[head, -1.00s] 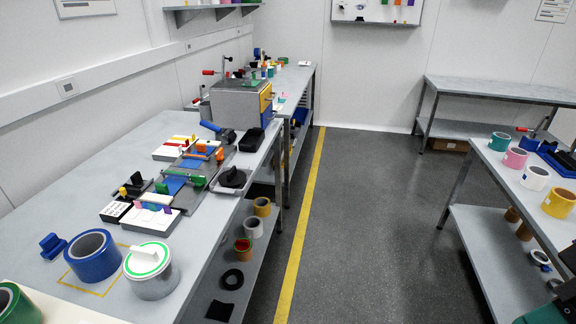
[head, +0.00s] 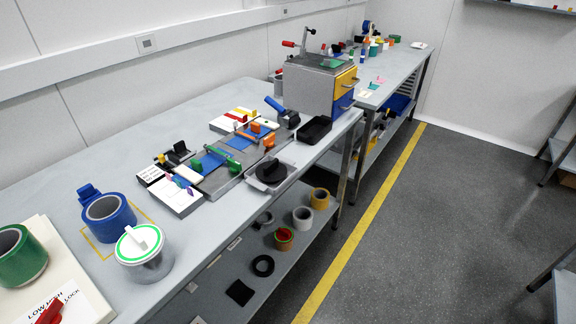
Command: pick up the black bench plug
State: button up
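A black round piece with a raised grip (head: 269,171) sits on a grey square plate at the front edge of the left workbench. It looks like the black bench plug, though I cannot be certain from its shape. A smaller black block (head: 178,151) stands farther left, among the small parts near the black-and-white box. My gripper is not in view.
The workbench (head: 105,166) also holds a black open tray (head: 314,130), a grey drawer cabinet (head: 310,88), a blue roll (head: 109,218), a white-lidded tub (head: 143,252) and a green roll (head: 20,257). Dark floor (head: 420,230) lies open right of the bench, with a yellow line.

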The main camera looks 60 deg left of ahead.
aim_at(271, 172)
jog(key=u, duration=0.3)
jog(key=i, duration=0.65)
jog(key=u, duration=1)
jog(key=i, duration=0.5)
jog(key=u, duration=0.6)
